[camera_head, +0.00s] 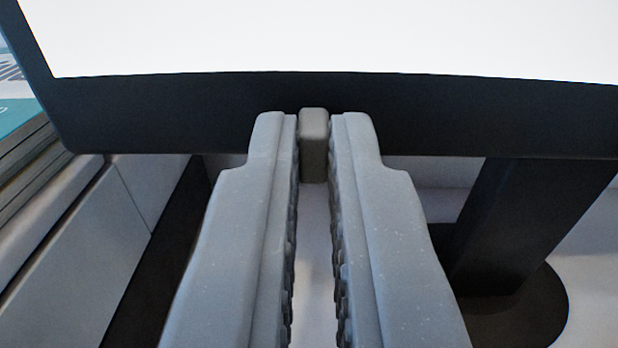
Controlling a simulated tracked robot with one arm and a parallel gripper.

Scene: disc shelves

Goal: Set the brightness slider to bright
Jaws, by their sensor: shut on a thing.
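The brightness slider knob (314,145) is a small grey-brown block at the lower bezel of a monitor. My gripper (313,140) points at the bezel and its two grey fingers are shut on the knob, one on each side. The monitor (200,105) has a dark frame and a bright white screen across the top of the view. Any slider track or marking is hidden or cannot be made out.
The monitor's dark stand (525,215) and round base stand at the right. Teal and grey stacked items (25,140) lie at the left edge, beside pale panels (90,250). A pale surface shows below the monitor.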

